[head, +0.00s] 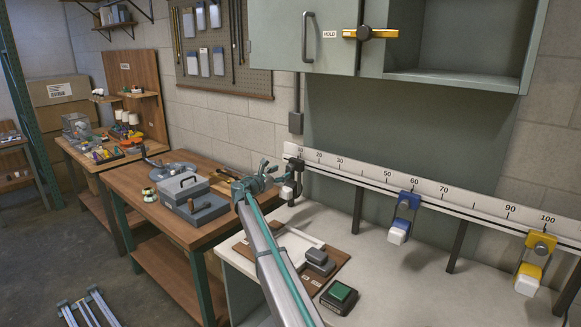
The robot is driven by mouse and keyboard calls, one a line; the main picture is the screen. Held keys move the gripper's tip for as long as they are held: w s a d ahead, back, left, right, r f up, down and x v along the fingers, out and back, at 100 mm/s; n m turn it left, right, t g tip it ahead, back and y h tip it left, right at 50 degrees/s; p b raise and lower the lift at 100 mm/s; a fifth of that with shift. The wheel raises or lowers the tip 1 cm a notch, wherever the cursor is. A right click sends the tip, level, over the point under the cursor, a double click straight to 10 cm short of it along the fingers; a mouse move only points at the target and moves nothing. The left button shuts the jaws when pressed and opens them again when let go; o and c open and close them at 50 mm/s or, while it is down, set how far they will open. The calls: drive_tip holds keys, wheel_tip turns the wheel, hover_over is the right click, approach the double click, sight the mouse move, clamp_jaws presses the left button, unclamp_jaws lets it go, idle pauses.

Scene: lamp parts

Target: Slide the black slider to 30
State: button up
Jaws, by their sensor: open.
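A white ruler rail (370,178) with a printed scale runs along the wall above the right bench. The black slider (291,190) hangs at the rail's left end, near the 10 mark and left of the 30 mark. A blue slider (404,214) sits near 60, and a yellow slider (533,264) near 100. My gripper (275,174) is open, just left of the black slider and close to it in the picture. I cannot tell whether its fingers touch the slider or reach around it.
My arm crosses above the pale bench (400,290). A brown board (323,285) with grey blocks and a green-topped box (339,297) lie below the rail. A grey cabinet (330,30) hangs above. A wooden bench (190,225) with a grey toolbox (190,195) stands left.

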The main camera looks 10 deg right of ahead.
sight(288, 169)
drive_tip(key=p+x, duration=0.2)
drive_tip(key=x, duration=0.5)
drive_tip(key=shift+d, duration=0.1)
clamp_jaws()
